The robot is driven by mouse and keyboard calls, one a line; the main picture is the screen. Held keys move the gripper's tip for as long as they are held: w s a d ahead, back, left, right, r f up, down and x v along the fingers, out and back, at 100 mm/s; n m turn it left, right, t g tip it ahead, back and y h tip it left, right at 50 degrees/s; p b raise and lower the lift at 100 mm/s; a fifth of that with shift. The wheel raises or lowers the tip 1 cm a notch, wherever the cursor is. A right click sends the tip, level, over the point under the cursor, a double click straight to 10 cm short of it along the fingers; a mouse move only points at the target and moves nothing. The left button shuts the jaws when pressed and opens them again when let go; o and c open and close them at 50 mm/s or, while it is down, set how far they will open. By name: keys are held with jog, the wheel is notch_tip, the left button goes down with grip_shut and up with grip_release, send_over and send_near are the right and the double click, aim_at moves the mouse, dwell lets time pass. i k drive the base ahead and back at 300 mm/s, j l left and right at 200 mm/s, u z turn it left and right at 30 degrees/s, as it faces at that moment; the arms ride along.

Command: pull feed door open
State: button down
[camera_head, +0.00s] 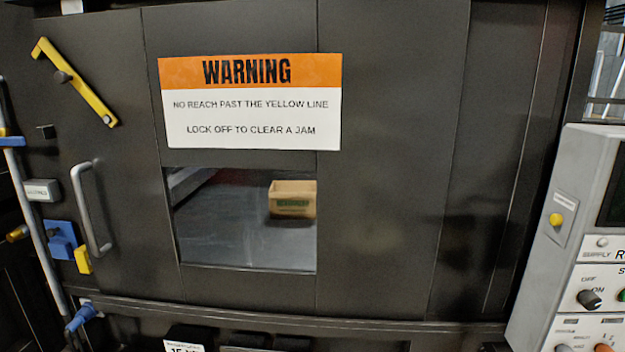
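The feed door (385,215) is a large dark grey panel that fills most of the head view. It looks shut. A silver vertical bar handle (88,210) is fixed near its left side. An orange and white warning sign (250,104) is on the door's upper middle. Below the sign is a window (230,240); a cardboard box (292,199) shows through it. A yellow lever (75,82) sits tilted at the upper left. My gripper is not in this view.
A light grey control panel (575,250) with knobs and a yellow button stands at the right. Blue and yellow latch parts (62,240) sit left of and below the handle. A grey pipe (35,225) runs down the left edge.

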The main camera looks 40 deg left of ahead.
aim_at(382, 197)
jog(key=u, duration=2.1)
